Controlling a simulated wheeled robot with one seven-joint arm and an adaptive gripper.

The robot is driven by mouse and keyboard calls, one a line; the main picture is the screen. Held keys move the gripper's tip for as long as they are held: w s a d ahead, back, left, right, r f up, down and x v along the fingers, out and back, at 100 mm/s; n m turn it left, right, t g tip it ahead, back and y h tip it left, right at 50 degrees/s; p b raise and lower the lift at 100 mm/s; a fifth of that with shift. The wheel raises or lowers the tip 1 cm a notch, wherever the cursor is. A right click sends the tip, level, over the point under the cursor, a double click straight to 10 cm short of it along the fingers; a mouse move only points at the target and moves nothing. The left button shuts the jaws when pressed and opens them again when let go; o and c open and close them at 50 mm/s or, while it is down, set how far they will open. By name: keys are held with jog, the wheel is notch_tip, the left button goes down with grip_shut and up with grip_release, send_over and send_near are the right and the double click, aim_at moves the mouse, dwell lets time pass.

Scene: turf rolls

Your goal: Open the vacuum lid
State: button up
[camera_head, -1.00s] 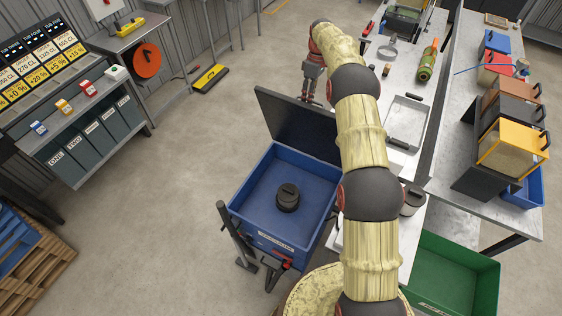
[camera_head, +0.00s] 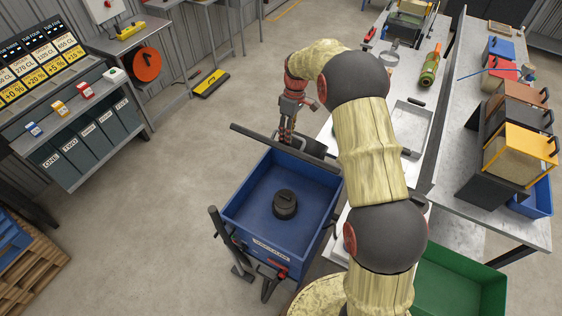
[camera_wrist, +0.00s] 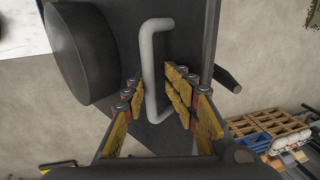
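The blue vacuum box (camera_head: 244,196) stands open at the head view's centre, with a black round part (camera_head: 285,204) inside. Its dark lid (camera_head: 262,139) is raised at the back edge and shows almost edge-on. In the wrist view the lid's dark face (camera_wrist: 186,52) fills the middle, with a grey U-shaped handle (camera_wrist: 149,75). My gripper (camera_head: 287,137) is behind the lid. The lid hides part of the fingertips in the head view.
A black cylinder (camera_wrist: 82,55) sits beside the handle in the wrist view. A metal workbench (camera_head: 408,125) stands right of the box, and a green bin (camera_head: 460,284) is at lower right. Open floor (camera_head: 165,200) lies to the left.

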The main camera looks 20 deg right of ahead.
jog(key=s+a+f+b, duration=0.1)
jog(key=s+a+f, duration=0.4)
jog(key=shift+s+a+f, duration=0.25)
jog(key=shift+f, duration=0.1)
jog(key=shift+w+d+r+p, duration=0.5)
jog(key=shift+w+r+p, duration=0.1)
jog(key=shift+r, duration=0.7)
jog(key=shift+w+d+r+p, duration=0.45)
jog(key=shift+d+r+p, duration=0.1)
jog(key=shift+r, duration=0.8)
jog(key=shift+w+d+r+p, duration=0.5)
jog(key=shift+w+r+p, duration=0.1)
jog(key=shift+r, duration=0.7)
jog(key=shift+s, duration=0.1)
jog(key=shift+c, duration=0.6)
